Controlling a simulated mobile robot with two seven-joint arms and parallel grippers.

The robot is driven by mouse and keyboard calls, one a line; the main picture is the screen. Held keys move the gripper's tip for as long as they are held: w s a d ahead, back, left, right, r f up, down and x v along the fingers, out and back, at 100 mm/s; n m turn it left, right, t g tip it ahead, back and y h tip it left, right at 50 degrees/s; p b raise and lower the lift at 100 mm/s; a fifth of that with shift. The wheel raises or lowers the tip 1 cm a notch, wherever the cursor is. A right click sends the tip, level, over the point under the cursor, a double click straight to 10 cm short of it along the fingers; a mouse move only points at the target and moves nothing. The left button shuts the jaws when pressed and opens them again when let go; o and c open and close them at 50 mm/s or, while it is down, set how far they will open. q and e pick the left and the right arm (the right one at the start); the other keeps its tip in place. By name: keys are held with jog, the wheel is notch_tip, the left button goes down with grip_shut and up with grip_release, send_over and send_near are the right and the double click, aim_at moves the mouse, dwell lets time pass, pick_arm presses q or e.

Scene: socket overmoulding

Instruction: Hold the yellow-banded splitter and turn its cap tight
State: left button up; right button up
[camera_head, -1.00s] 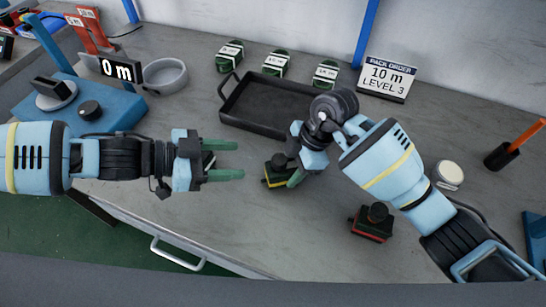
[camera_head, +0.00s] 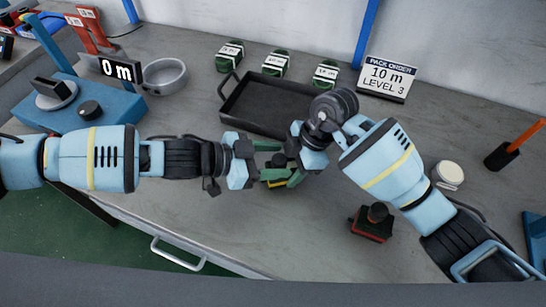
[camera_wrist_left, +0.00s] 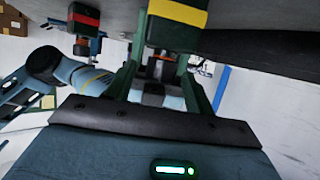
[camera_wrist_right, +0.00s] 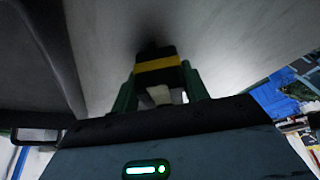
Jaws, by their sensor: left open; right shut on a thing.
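The yellow-banded splitter (camera_head: 276,183) stands on the grey table in front of the black tray, mostly hidden by both grippers in the head view. My right gripper (camera_head: 298,176) is shut on its body; the right wrist view shows the yellow band (camera_wrist_right: 156,66) between the fingers. My left gripper (camera_head: 278,160) is open, its green fingers reaching around the splitter's top from the left. In the left wrist view the yellow-banded body (camera_wrist_left: 178,14) is at the top, and its dark cap (camera_wrist_left: 160,66) lies between the open fingers. Contact with the cap cannot be told.
A red-banded splitter (camera_head: 372,222) stands to the right, near my right forearm. A black tray (camera_head: 234,112) lies behind the grippers, with green coils (camera_head: 276,63) behind it. A pack order sign (camera_head: 387,78) reads 10 m, level 3. The front table stretch is clear.

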pick_arm(q)
jog(key=c, duration=1)
jog(key=shift+d+m+g, duration=0.15)
jog(key=shift+m+g, duration=0.15)
jog(key=shift+m, duration=0.1)
jog(key=shift+w+r+m+g+h, duration=0.1)
jog(key=shift+w+m+g+h, duration=0.1)
jog(key=shift+m+g, duration=1.1)
jog(key=shift+w+r+m+g+h, duration=0.1)
jog(key=shift+w+m+g, duration=0.1)
jog(key=shift+m+g, duration=1.05)
jog(key=shift+g, duration=0.65)
jog(key=o, duration=0.8)
jog(key=shift+c, duration=0.2)
jog(key=shift+o, duration=1.2)
jog(key=shift+a+f, duration=0.1)
jog(key=shift+a, duration=0.1)
